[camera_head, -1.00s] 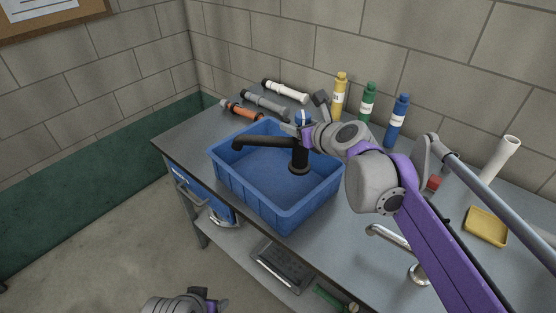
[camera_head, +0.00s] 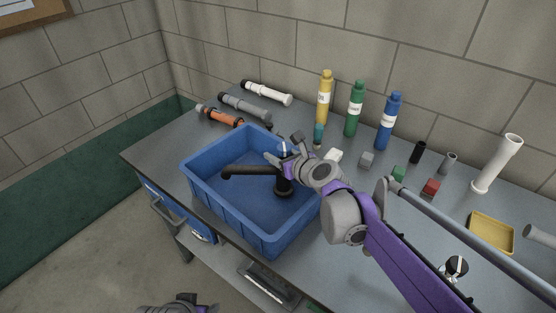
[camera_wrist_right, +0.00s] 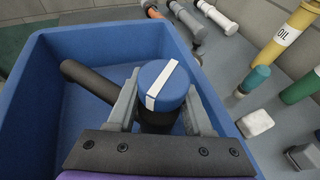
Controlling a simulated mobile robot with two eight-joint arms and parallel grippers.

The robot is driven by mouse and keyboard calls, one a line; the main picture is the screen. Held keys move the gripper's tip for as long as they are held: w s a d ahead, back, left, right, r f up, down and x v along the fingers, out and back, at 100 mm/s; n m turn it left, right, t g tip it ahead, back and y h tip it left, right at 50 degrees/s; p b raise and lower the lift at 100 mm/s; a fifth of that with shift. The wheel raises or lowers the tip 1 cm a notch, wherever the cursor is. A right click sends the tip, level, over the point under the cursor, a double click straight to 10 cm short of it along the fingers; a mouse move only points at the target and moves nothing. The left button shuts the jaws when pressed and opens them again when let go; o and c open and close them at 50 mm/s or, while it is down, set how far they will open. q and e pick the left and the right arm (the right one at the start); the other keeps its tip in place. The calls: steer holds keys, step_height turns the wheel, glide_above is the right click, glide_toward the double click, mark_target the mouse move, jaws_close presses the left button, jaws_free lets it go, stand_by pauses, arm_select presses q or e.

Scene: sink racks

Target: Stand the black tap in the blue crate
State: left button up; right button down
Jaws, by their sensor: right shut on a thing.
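The black tap (camera_head: 283,184) is upright inside the blue crate (camera_head: 226,213), its spout pointing left in the head view. Its blue cap with a white stripe (camera_wrist_right: 165,85) shows in the right wrist view. My right gripper (camera_head: 285,156) is shut on the tap's upper body, one finger on each side just below the cap. The tap's base is low in the crate's right part; I cannot tell if it touches the floor. Part of my left gripper (camera_head: 190,304) shows at the bottom edge of the head view, away from the crate; its jaws are unclear.
Pipes (camera_head: 245,107) lie behind the crate. Yellow (camera_head: 323,100), green (camera_head: 354,108) and blue (camera_head: 389,122) bottles stand along the wall. Small blocks, a white pipe (camera_head: 497,163) and a yellow tray (camera_head: 490,233) are to the right. The crate's left part is clear except for the spout.

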steer(key=shift+f, duration=0.85)
steer(key=shift+f, duration=0.15)
steer(key=shift+c, duration=1.5)
jaws_free()
steer(key=shift+s+d+r, duration=0.1)
steer(key=shift+s+r, duration=0.05)
steer(key=shift+r, duration=0.15)
steer(key=v, duration=1.1)
steer(key=shift+s+p, duration=0.3)
steer(key=shift+p, duration=0.05)
